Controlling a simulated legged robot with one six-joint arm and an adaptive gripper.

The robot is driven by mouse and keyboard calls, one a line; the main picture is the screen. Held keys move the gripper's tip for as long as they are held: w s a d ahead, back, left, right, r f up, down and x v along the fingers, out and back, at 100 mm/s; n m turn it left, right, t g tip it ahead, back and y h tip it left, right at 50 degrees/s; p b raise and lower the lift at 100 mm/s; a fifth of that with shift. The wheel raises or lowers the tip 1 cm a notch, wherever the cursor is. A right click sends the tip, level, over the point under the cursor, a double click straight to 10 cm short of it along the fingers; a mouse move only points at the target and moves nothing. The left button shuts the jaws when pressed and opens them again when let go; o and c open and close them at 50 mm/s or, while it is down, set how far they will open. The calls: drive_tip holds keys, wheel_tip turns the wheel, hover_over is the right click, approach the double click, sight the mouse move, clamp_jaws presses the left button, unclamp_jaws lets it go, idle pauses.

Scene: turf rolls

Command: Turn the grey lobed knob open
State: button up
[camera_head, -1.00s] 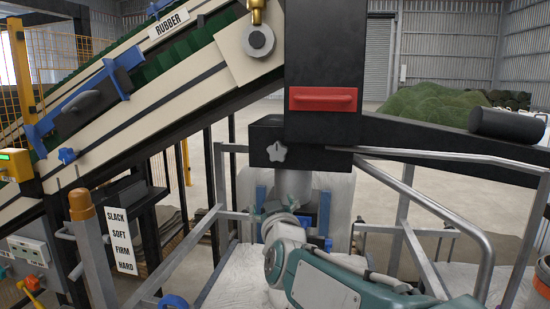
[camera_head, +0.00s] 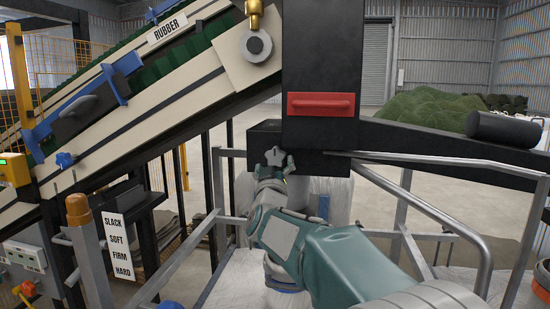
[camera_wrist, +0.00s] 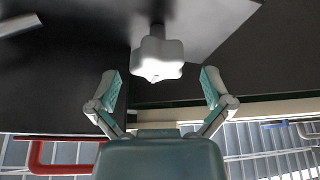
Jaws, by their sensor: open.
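The grey lobed knob (camera_head: 275,156) sits on the lower front of a black box. In the wrist view the knob (camera_wrist: 157,55) is pale grey with rounded lobes on a short stem. My gripper (camera_wrist: 161,78) is open, its two teal-padded fingers spread to either side of the knob's near end. The knob lies between and just beyond the fingertips, and neither finger appears to touch it. In the head view my gripper (camera_head: 274,172) is just below the knob, and the wrist hides part of the box's underside.
A red handle (camera_head: 321,104) is on the black column above the knob. A sloping conveyor (camera_head: 150,110) stands to the left. A grey metal rail (camera_head: 450,225) curves on the right. A SLACK-to-HARD label post (camera_head: 118,247) stands at the lower left.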

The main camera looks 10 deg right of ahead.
sight(275, 161)
drive_tip(key=shift+x, duration=1.55)
drive_tip(key=shift+c, duration=0.3)
drive_tip(key=shift+s, duration=0.1)
drive_tip(key=c, duration=1)
